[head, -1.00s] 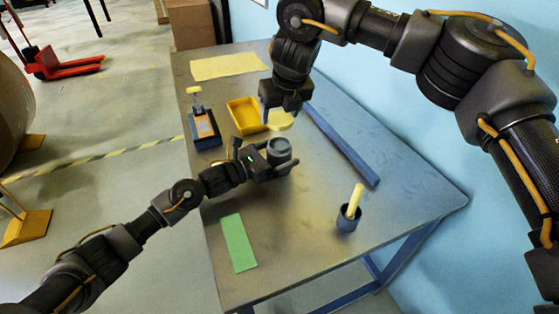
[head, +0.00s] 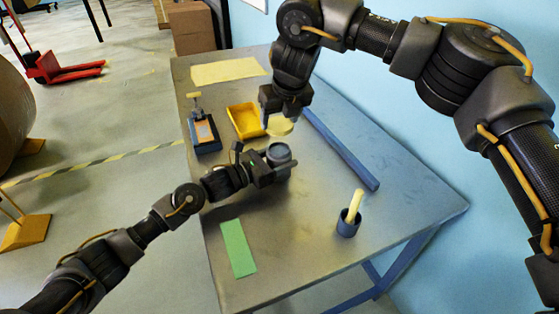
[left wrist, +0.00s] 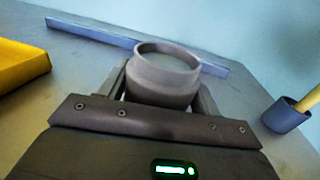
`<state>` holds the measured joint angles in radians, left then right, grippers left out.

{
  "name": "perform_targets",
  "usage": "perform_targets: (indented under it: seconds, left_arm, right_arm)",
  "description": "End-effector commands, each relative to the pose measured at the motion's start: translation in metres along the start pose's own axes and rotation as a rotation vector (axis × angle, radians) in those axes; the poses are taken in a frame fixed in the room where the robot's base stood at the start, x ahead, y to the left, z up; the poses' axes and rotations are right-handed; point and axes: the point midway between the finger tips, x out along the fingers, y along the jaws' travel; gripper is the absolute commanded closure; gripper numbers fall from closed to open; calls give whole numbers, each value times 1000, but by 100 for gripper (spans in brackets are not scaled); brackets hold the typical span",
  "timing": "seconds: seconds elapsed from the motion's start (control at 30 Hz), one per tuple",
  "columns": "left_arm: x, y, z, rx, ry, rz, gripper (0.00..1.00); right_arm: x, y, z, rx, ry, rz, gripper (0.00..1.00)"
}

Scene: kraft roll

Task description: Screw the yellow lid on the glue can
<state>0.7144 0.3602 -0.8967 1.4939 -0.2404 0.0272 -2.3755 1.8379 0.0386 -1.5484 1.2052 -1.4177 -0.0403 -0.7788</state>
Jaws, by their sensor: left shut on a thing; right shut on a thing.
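The glue can (head: 279,155) is a grey, round, open-topped can. My left gripper (head: 276,172) is shut around it, low over the table. In the left wrist view the can (left wrist: 163,80) stands upright between the fingers with its open rim up. The yellow lid (head: 281,127) is a pale yellow disc. My right gripper (head: 284,116) is shut on it, beyond the can in the head view. The lid is apart from the can and not over its mouth. The right fingers partly hide the lid, and it does not show in the left wrist view.
A yellow tray (head: 236,110) and a blue tool with an orange patch (head: 205,133) stand left of the lid. A blue bar (head: 340,148) lies to the right. A dark cup (head: 347,226) holds a yellow-handled item. A green sheet (head: 238,248) lies near the front.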

Motion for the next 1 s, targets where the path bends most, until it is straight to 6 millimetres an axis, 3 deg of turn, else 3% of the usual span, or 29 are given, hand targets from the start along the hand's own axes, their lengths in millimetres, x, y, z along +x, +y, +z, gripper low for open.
perform_targets:
  seconds: [0.4, 1.0]
  left_arm:
    - [0, 0, 0, 0, 0, 0, 77]
    - [0, 0, 0, 0, 0, 0, 77]
  right_arm:
    - [44, 0, -17, 1, -16, 1, 57]
    - [47, 0, -18, 0, -16, 1, 57]
